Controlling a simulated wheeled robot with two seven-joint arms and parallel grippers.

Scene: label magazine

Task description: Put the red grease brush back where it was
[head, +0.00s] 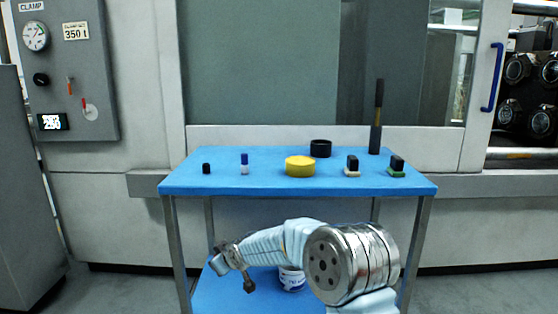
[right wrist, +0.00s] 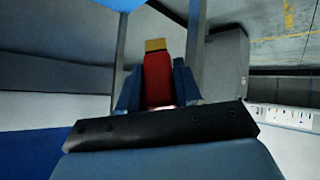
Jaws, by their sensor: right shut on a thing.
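In the right wrist view the red grease brush (right wrist: 158,80) is held between the two blue-grey fingers of my right gripper (right wrist: 157,92). Its tan end points away from the gripper. The lower part of the brush is hidden by the dark bar of the gripper. In the head view my right arm comes in from the lower right, bent in front of the blue table (head: 270,187), with its far end below the tabletop at left. The brush cannot be made out there. My left gripper is not in view.
On the tabletop stand a small black block (head: 206,168), a blue-white marker (head: 244,164), a yellow roll (head: 300,167), a black ring (head: 320,148), two black-handled blocks (head: 352,164) (head: 397,166) and a tall dark rod (head: 377,120). A white tub (head: 291,279) is on the lower shelf.

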